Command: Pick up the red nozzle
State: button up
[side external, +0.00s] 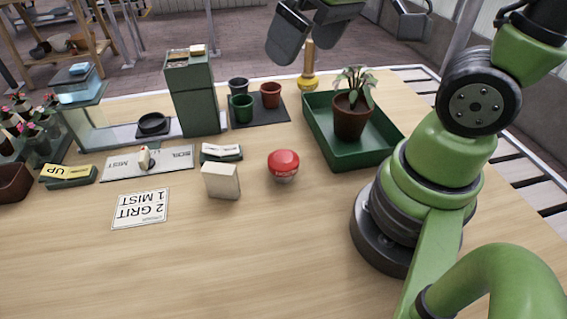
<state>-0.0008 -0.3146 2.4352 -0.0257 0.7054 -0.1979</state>
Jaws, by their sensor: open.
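A glossy red rounded piece (283,163) with a paler underside stands on the wooden table near the middle of the side external view. It is the thing that best fits the red nozzle, though I cannot make out an opening in it. My gripper (308,36) is at the top of the view, partly cut off by the frame edge. Its dark fingers are apart, and I see nothing held between them. It is well above and behind the red piece. A brass-coloured upright piece (308,72) shows just below the gripper; I cannot tell how close they are.
A green tray (391,154) with a potted plant (352,119) stands right of the red piece. A cream block (221,181) is close on its left. Small pots (242,107) sit on a dark mat behind. A "2 GRIT 1 MIST" card (141,207) lies left. The front table is clear.

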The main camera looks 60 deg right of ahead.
jog(key=w+d+f+n+g, duration=0.1)
jog(key=w+f+n+g, duration=0.25)
jog(key=f, duration=0.55)
jog(key=n+g+h, duration=0.1)
jog(key=n, duration=0.2)
send_over(285, 157)
notch_tip(285, 157, down, 7)
jog(key=shift+f, duration=0.15)
jog(key=shift+n, duration=0.25)
notch_tip(285, 157, down, 5)
jog(key=shift+r, duration=0.15)
jog(key=shift+w+f, duration=0.2)
jog(key=shift+f, duration=2.65)
jog(key=c, duration=1)
